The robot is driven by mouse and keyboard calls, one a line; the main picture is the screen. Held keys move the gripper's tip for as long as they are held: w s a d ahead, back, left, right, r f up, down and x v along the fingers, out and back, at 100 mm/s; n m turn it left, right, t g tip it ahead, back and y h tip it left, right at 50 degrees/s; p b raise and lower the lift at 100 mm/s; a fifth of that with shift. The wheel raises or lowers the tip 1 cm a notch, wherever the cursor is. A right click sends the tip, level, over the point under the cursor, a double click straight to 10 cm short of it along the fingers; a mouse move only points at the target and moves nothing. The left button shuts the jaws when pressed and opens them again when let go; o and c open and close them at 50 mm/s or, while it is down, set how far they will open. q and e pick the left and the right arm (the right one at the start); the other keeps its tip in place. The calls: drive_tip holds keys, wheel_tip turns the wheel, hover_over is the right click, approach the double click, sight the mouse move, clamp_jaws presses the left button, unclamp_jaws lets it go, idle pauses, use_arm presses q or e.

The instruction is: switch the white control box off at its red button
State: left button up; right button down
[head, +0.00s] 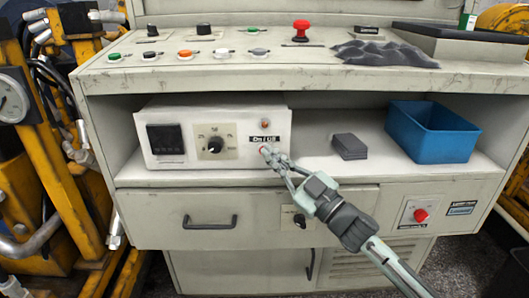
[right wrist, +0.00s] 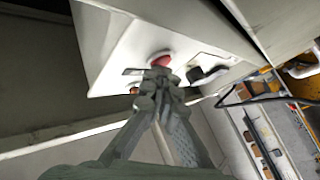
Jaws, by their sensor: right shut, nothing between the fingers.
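The white control box (head: 222,116) stands on the left part of the console shelf, with a black display, a dial and a small lamp on its front. Its red button (head: 263,149) is low at the front's right side, partly hidden by my right gripper (head: 272,157). In the right wrist view the red button (right wrist: 160,58) shows just beyond the fingertips of my right gripper (right wrist: 156,76). The fingers are shut and empty, very close to the button; I cannot tell whether they touch it. My left gripper is not in view.
A blue bin (head: 432,132) and a dark stack of pads (head: 349,146) are on the shelf right of the box. Another red button (head: 420,215) is on the lower right panel, and a red mushroom button (head: 301,29) is on the console top. The shelf's front edge lies below my gripper.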

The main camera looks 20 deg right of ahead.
drive_tip(key=shift+w+d, duration=0.15)
drive_tip(key=shift+w, duration=0.05)
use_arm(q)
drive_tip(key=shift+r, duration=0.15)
use_arm(e)
drive_tip(key=shift+s, duration=0.3)
use_arm(q)
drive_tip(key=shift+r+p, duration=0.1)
drive_tip(key=shift+p, duration=0.2)
use_arm(e)
drive_tip(key=shift+s, duration=0.1)
drive_tip(key=shift+s+a, duration=0.25)
drive_tip(key=shift+s, duration=0.05)
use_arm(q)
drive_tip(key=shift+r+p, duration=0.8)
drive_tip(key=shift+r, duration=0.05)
use_arm(e)
drive_tip(key=s, duration=0.1)
drive_tip(key=s+a, duration=0.1)
drive_tip(key=s, duration=0.3)
drive_tip(key=shift+a, duration=0.25)
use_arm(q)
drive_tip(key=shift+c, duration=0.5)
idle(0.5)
